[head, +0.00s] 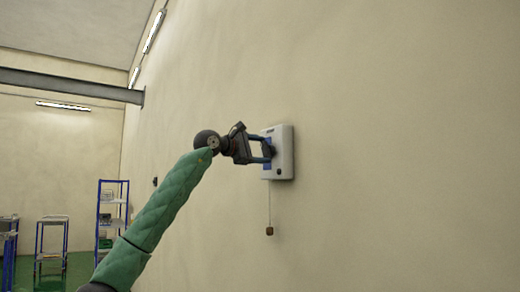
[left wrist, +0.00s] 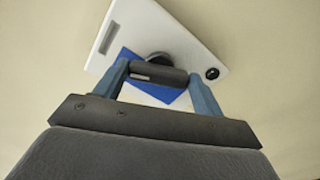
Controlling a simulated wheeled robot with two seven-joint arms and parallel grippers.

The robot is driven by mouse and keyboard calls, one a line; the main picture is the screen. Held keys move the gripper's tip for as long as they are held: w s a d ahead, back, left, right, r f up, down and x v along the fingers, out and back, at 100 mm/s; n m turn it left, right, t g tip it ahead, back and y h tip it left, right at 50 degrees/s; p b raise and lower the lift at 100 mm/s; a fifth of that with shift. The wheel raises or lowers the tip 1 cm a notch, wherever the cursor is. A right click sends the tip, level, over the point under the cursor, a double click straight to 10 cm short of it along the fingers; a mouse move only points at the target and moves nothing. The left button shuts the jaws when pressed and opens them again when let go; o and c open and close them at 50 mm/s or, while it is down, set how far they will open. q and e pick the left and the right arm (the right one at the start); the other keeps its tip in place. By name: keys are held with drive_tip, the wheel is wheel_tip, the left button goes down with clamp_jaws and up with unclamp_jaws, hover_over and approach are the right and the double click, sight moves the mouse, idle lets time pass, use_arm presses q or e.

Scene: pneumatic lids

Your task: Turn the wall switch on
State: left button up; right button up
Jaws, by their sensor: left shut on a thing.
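The wall switch (head: 285,155) is a white box fixed to the wall, with a blue panel on its face. In the left wrist view the box (left wrist: 195,52) shows tilted, with a dark lever or knob (left wrist: 158,75) standing out from the blue panel and a small round black button (left wrist: 212,73). My left gripper (head: 266,150) is at the front of the box. In the left wrist view its blue fingers (left wrist: 158,82) are on either side of the dark knob, shut on it. My right gripper is in neither view.
A cord with a small brown block (head: 269,231) hangs below the box. The beige wall (head: 400,150) around the box is clear. Blue shelving (head: 113,215) stands far off at the lower left, and a grey beam (head: 70,84) runs high at the left.

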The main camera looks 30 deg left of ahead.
use_arm(q)
drive_tip(key=shift+m, duration=1.3)
drive_tip(key=shift+f+m, duration=0.15)
drive_tip(key=shift+m, duration=1.15)
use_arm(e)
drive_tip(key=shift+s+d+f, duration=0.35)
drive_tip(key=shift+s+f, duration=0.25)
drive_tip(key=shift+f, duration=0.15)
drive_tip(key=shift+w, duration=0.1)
use_arm(q)
drive_tip(key=o, duration=0.9)
drive_tip(key=shift+o, duration=0.4)
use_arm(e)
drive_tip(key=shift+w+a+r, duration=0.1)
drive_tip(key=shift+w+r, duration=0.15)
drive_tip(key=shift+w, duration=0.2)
